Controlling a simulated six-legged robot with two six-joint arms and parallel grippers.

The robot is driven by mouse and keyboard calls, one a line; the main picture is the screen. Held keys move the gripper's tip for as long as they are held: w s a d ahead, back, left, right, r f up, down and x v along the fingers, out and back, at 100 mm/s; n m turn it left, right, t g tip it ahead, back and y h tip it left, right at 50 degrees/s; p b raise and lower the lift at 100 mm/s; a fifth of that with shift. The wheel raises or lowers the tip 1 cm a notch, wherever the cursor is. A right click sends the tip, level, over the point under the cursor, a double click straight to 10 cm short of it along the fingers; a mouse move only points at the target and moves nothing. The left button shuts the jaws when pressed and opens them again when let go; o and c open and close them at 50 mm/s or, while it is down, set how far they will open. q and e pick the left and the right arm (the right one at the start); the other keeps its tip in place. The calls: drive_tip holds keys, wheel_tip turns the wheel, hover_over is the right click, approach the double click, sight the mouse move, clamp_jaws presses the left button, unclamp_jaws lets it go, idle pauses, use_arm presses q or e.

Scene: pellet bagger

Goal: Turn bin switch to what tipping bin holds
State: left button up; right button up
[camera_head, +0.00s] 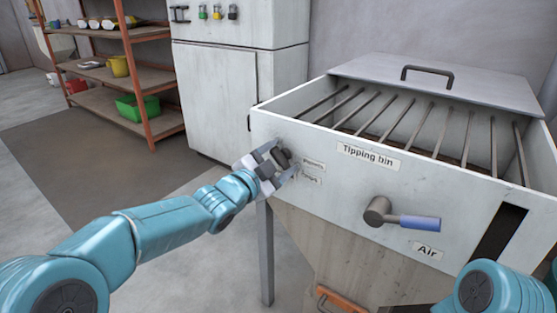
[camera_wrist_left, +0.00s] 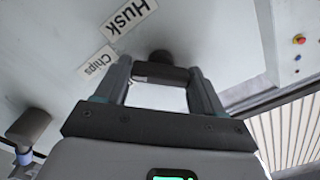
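The tipping bin (camera_head: 300,140) is a pale box under a row of metal bars. A brown strip shows low between the bars, too little to tell what it is. The dark bin switch (camera_head: 283,157) is on its front at the left; it also shows in the left wrist view (camera_wrist_left: 160,57). Beside it are a "Husk" label (camera_wrist_left: 130,15) and a "Chips" label (camera_wrist_left: 97,61). My left gripper (camera_head: 272,161) is at the switch, its fingers apart with a dark bar between them; whether they press on it is unclear. My right gripper is out of view.
A lever with a blue grip (camera_head: 418,222) sticks out of the bin front above the "Air" label (camera_head: 428,252). The raised grey lid (camera_head: 435,80) is at the bin's back. A white cabinet (camera_head: 215,95) and an orange shelf (camera_head: 138,75) stand behind left.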

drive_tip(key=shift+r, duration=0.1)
use_arm(q)
drive_tip(key=shift+r+n+p, duration=0.1)
drive_tip(key=shift+n+p, duration=0.3)
drive_tip(key=shift+p, duration=0.05)
drive_tip(key=n+p, duration=0.2)
drive_tip(key=shift+r+n, duration=0.1)
drive_tip(key=shift+n, duration=0.3)
drive_tip(key=n+p, duration=0.2)
drive_tip(key=n, duration=0.1)
drive_tip(key=shift+w+a, duration=0.1)
drive_tip(key=shift+n+p, duration=0.75)
drive_tip(key=shift+n, duration=0.35)
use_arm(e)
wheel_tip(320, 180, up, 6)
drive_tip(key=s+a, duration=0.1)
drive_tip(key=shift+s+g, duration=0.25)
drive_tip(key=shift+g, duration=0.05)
use_arm(q)
drive_tip(key=shift+f, duration=0.2)
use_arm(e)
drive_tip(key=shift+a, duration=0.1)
use_arm(q)
drive_tip(key=o, duration=1)
drive_tip(key=shift+c, duration=0.2)
